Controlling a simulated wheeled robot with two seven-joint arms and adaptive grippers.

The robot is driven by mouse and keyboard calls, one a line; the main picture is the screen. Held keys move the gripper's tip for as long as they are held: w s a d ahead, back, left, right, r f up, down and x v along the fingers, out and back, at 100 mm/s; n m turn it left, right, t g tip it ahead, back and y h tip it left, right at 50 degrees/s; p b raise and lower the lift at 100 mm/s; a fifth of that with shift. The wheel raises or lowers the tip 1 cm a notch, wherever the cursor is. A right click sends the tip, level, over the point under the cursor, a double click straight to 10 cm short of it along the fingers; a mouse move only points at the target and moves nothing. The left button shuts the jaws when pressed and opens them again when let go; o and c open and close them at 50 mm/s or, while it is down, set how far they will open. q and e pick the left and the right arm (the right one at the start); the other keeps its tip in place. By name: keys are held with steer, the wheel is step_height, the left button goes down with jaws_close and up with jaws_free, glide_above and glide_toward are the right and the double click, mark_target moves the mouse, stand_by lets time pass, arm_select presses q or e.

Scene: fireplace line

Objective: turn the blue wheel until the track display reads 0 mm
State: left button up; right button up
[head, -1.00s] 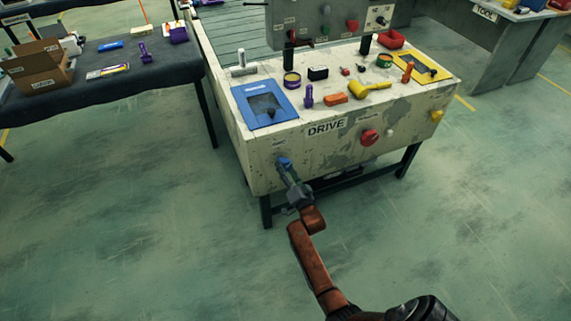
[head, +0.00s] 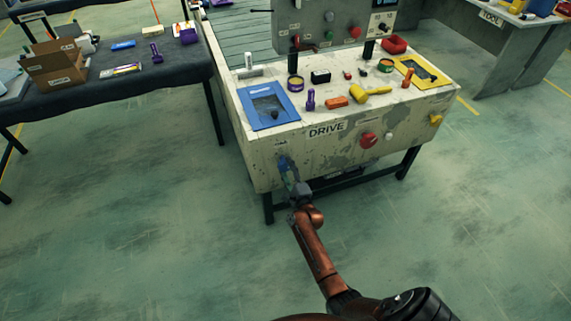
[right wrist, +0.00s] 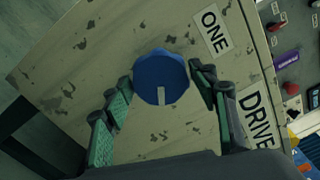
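The blue wheel (right wrist: 160,76) is on the front panel of the DRIVE bench, with a pale mark on its lower part in the right wrist view. In the head view the wheel (head: 283,160) is partly covered by my right gripper (head: 287,174). In the right wrist view the right gripper (right wrist: 161,80) has its green-padded fingers spread, one on each side of the wheel, with the tips close to its rim. I cannot tell whether they touch it. No track reading is legible in either view. My left gripper is not in view.
The worn bench front (head: 330,155) also carries a red knob (head: 369,140) and a yellow one (head: 436,119). Tools and a blue-framed panel (head: 268,106) cover its top. A grey control box (head: 325,22) stands behind. The floor in front is free.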

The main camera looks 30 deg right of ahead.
mark_target(286, 167)
steer(key=shift+o, duration=0.5)
steer(key=p+v, duration=0.2)
steer(key=v, duration=0.2)
steer(key=shift+s+r, duration=0.1)
steer(key=shift+s, duration=0.1)
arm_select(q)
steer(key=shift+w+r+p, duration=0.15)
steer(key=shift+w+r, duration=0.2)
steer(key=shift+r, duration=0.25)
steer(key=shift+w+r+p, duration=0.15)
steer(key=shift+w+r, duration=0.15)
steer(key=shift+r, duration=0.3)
arm_select(e)
steer(key=shift+v, duration=0.85)
steer(key=v, duration=1.2)
steer(key=shift+a, duration=0.15)
